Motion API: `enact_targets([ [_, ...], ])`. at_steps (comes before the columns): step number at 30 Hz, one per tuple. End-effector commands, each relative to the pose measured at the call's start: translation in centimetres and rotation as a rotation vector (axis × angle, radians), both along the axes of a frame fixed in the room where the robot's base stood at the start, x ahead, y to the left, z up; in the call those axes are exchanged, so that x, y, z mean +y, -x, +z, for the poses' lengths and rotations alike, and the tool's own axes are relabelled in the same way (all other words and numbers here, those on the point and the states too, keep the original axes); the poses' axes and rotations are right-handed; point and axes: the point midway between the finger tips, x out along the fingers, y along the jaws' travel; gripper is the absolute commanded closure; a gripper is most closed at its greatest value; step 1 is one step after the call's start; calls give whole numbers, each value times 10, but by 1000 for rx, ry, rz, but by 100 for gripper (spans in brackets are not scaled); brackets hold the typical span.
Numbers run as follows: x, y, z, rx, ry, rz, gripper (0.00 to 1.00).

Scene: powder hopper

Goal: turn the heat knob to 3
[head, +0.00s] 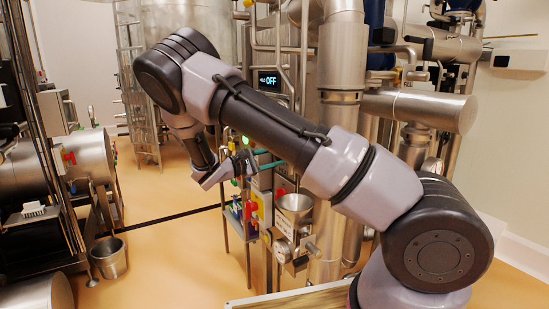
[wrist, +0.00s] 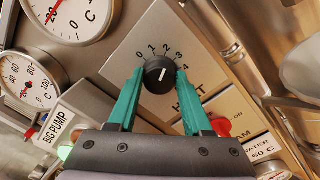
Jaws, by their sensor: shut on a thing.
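The heat knob (wrist: 160,74) is black and round with a white pointer line, on a pale plate (wrist: 133,55) marked 0 to 4. The pointer leans slightly right of straight up and appears to point near 2. My gripper (wrist: 160,76) has teal fingers, one on each side of the knob, shut on it. The lettering below the knob is partly covered by the right finger. In the head view my gripper (head: 243,168) is at the control panel, and the knob cannot be made out there.
Two round gauges (wrist: 68,18) (wrist: 30,82) and a BIG PUMP label (wrist: 58,126) are left of the knob. A red button (wrist: 221,127) is close to the right finger.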

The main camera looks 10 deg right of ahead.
Motion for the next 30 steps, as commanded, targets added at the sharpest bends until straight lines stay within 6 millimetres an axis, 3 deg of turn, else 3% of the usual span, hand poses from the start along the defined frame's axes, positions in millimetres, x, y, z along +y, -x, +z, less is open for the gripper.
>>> enact_targets([
  [15,1,0,-2,-327,-107,1,100],
  [30,1,0,-2,-394,-130,1,100],
])
